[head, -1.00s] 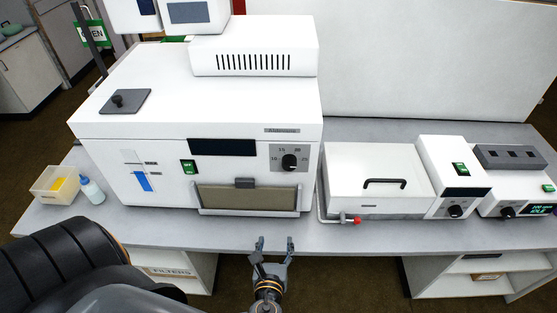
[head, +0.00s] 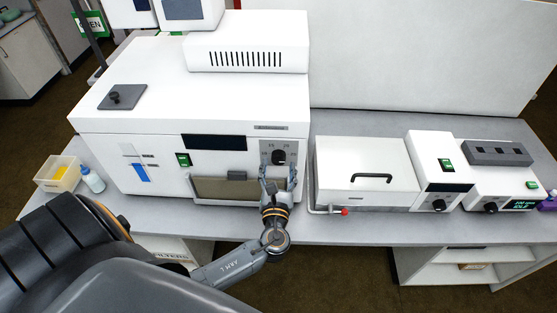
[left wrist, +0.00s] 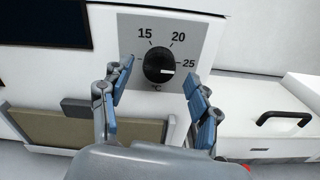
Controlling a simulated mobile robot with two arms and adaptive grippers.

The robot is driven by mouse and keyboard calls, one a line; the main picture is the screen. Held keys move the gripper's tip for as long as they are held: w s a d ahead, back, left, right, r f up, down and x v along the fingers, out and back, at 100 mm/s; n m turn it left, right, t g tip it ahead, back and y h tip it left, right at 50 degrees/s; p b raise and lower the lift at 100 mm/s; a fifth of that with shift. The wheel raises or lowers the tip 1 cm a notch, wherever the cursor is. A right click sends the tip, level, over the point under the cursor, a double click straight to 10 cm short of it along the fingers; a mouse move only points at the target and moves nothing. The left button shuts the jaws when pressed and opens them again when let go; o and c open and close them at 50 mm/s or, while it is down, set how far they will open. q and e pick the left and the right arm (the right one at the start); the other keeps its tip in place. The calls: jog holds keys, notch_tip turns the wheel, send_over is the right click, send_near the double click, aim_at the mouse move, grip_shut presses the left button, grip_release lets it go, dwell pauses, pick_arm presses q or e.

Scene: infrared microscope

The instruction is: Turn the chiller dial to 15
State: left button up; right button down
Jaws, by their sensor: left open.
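The chiller dial is a black round knob (left wrist: 159,66) on a grey plate on the front of the large white machine. It also shows in the head view (head: 278,157). Marks 15, 20 and 25 and a °C sign are legible around it. The knob's white pointer line points right, close to the 25 mark. My left gripper (left wrist: 157,74) is open, its blue-padded fingers on either side of the knob with gaps to it. In the head view the left gripper (head: 278,175) is just below and in front of the dial. My right gripper is not in view.
Left of the dial is a tan panel with a dark handle (head: 237,176). To the right stand a white lidded box (head: 365,178) with a black handle and a red-tipped spout (head: 345,212), and a unit with a display (head: 524,204). A bottle (head: 93,180) stands far left.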

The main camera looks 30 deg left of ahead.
pick_arm(q)
jog(key=shift+x, duration=0.85)
jog(key=shift+c, duration=0.6)
jog(key=shift+s, duration=0.1)
jog(key=c, duration=1.1)
jog(key=shift+o, duration=0.2)
jog(key=shift+f, duration=0.1)
